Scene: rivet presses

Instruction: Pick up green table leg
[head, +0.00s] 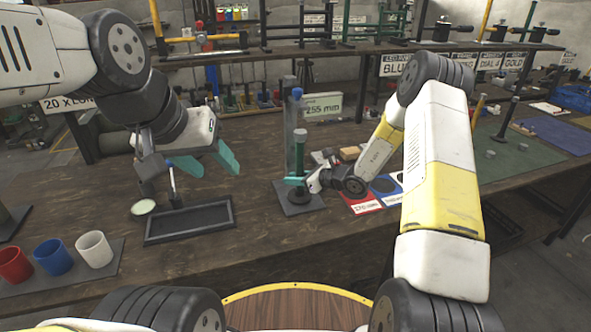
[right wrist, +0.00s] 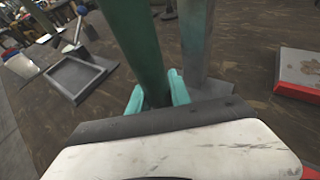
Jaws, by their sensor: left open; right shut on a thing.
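The green table leg (head: 300,143) stands upright over a dark base plate (head: 316,205) in the middle of the table. In the right wrist view the green leg (right wrist: 135,45) rises between my teal fingertips, close beside a grey upright post (right wrist: 196,40). My right gripper (head: 296,181) is shut on the lower part of the leg, just above the plate. My left gripper (head: 205,163) is open and empty, above and behind a black tray (head: 190,239).
Red, blue and white cups (head: 95,250) stand on a grey mat at the front left. A red card (head: 362,202) and a blue card lie right of the base plate. A shelf (head: 290,50) with stands and labels runs along the back. The table's front middle is clear.

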